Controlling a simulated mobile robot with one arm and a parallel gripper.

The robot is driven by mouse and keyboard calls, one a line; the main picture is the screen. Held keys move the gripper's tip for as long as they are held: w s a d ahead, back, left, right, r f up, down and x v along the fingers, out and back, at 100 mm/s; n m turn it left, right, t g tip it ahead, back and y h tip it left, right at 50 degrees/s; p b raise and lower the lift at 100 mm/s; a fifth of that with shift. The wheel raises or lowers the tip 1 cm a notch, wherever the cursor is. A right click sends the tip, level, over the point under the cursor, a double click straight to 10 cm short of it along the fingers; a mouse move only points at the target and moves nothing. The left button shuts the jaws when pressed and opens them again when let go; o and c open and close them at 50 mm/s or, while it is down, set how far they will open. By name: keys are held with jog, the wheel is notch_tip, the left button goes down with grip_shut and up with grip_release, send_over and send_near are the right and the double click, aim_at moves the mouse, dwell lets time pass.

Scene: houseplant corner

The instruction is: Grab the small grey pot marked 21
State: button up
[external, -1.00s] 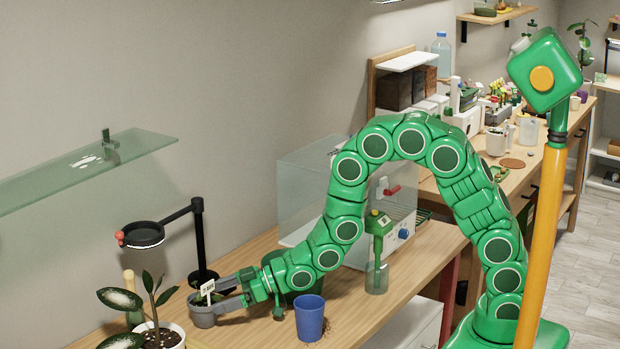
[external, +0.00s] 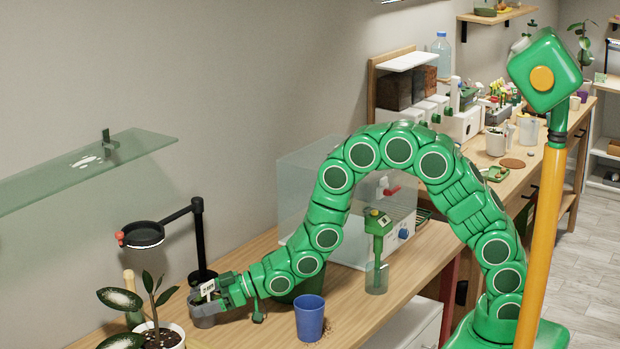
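A small grey pot (external: 205,321) stands on the wooden bench at the lower left of the external view. A white tag with dark marks shows at its top, too small to read surely. My gripper (external: 208,303) reaches in from the right and is right at the pot, with its grey fingers along the pot's sides and rim. The fingers and green gripper body hide much of the pot. I cannot tell whether the fingers press on it.
A blue pot (external: 309,318) stands just right of my gripper, with spilled soil beside it. A leafy plant in a white pot (external: 160,336) is close on the left. A black stand with a ring (external: 199,235) rises behind. A clear case (external: 310,190) stands farther back.

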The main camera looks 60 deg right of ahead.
jog(key=c, duration=0.4)
jog(key=shift+r, duration=0.1)
jog(key=shift+c, duration=0.2)
